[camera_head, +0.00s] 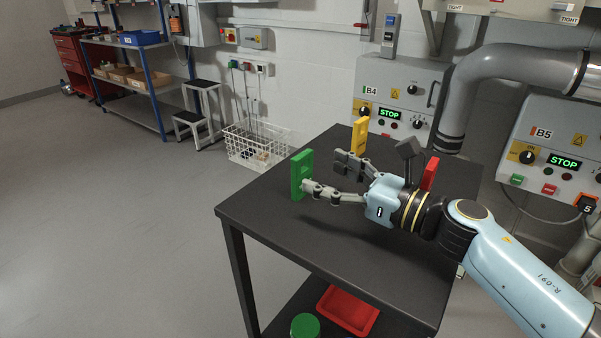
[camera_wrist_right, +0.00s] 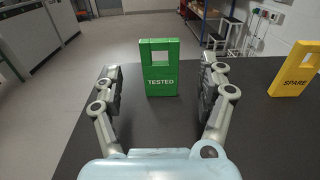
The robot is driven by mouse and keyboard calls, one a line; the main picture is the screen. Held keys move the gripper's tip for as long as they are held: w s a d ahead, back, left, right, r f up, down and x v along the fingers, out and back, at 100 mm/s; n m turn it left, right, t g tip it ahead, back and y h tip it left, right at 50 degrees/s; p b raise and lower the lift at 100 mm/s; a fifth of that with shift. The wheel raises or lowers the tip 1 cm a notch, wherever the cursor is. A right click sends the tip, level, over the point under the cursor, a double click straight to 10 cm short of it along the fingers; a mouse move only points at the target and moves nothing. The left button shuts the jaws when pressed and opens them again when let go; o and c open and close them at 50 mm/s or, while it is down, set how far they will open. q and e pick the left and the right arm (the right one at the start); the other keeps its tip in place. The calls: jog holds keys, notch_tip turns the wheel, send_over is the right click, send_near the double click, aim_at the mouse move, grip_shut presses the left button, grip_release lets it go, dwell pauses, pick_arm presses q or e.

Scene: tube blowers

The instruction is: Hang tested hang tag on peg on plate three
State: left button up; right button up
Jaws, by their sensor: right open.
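The green hang tag marked TESTED (camera_wrist_right: 161,82) stands upright on the dark table, with a rectangular hole near its top. In the head view the green tag (camera_head: 300,174) is near the table's left edge. My right gripper (camera_head: 321,171) is open and low over the table, its fingers pointing at the tag. In the right wrist view the tag shows centred between the spread fingers (camera_wrist_right: 160,88), beyond the palm; I see no grip on it. The peg and plate three cannot be made out. My left gripper is not in view.
A yellow SPARE tag (camera_head: 360,136) stands at the back of the table (camera_head: 290,232), and a red tag (camera_head: 430,173) stands behind my right wrist. Units B4 (camera_head: 400,92) and B5 (camera_head: 556,150) are on the wall. A red tray (camera_head: 348,310) sits on the lower shelf.

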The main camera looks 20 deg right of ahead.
aim_at(305, 160)
jog(key=x, duration=0.5)
jog(key=shift+f, duration=0.15)
jog(key=c, duration=1.1)
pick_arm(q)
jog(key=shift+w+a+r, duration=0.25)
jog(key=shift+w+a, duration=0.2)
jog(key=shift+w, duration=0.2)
pick_arm(e)
jog(key=shift+o, duration=0.2)
jog(key=shift+r+p, duration=0.5)
jog(key=shift+r, duration=0.15)
jog(key=s+d+r, duration=0.4)
jog(key=d+r, duration=0.5)
jog(key=d, duration=0.2)
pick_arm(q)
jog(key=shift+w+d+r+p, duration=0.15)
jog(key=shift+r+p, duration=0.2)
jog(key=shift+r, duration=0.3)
pick_arm(e)
jog(key=s+a+r+n+g+y, duration=0.3)
jog(key=s+a+r, duration=0.3)
jog(key=s, duration=0.3)
jog(key=shift+a+r+n+g+y, duration=0.2)
jog(key=shift+r+n+g+y, duration=0.2)
jog(key=shift+g+y, duration=0.2)
